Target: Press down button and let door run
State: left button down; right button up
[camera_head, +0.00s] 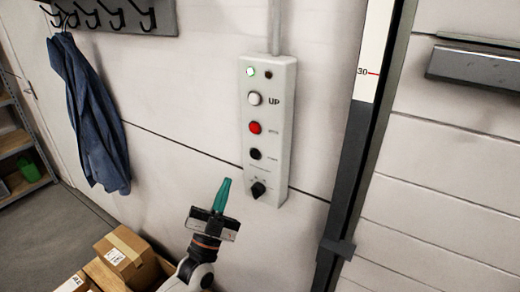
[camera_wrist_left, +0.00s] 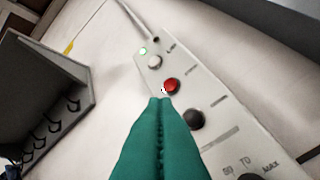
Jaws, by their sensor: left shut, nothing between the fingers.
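A pale control box (camera_head: 269,185) is fixed to the wall, with a lit green lamp (camera_head: 250,71) at its top left. Below are a white button (camera_head: 254,98) beside the word UP, a red button (camera_head: 254,127), a black button (camera_head: 256,154) and a black rotary knob (camera_head: 258,190). My left gripper (camera_head: 225,182) is shut and empty, its teal fingers pointing up just left of the box's lower part. In the left wrist view the teal fingertips (camera_wrist_left: 161,100) appear just below the red button (camera_wrist_left: 172,86) and left of the black button (camera_wrist_left: 194,119). Contact cannot be told. My right gripper is out of view.
The sectional door (camera_head: 440,185) and its dark vertical rail (camera_head: 352,165) stand right of the box. A blue garment (camera_head: 95,115) hangs from a hook rack (camera_head: 110,14) at left. Cardboard boxes (camera_head: 128,251) are below left, near shelves (camera_head: 18,150).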

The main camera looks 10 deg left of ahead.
aim_at(255, 154)
pick_arm(q)
jog(key=shift+s+r, duration=0.15)
jog(key=shift+r, duration=0.4)
jog(key=shift+w+d+b, duration=0.5)
jog(key=shift+w+b, duration=0.25)
jog(key=shift+w, duration=0.65)
jog(key=shift+w+d+b, duration=0.5)
jog(key=shift+w+b, duration=0.2)
jog(key=shift+w, duration=0.65)
jog(key=shift+w+d+b, duration=0.5)
jog(key=shift+w+b, duration=0.25)
jog(key=shift+w, duration=0.65)
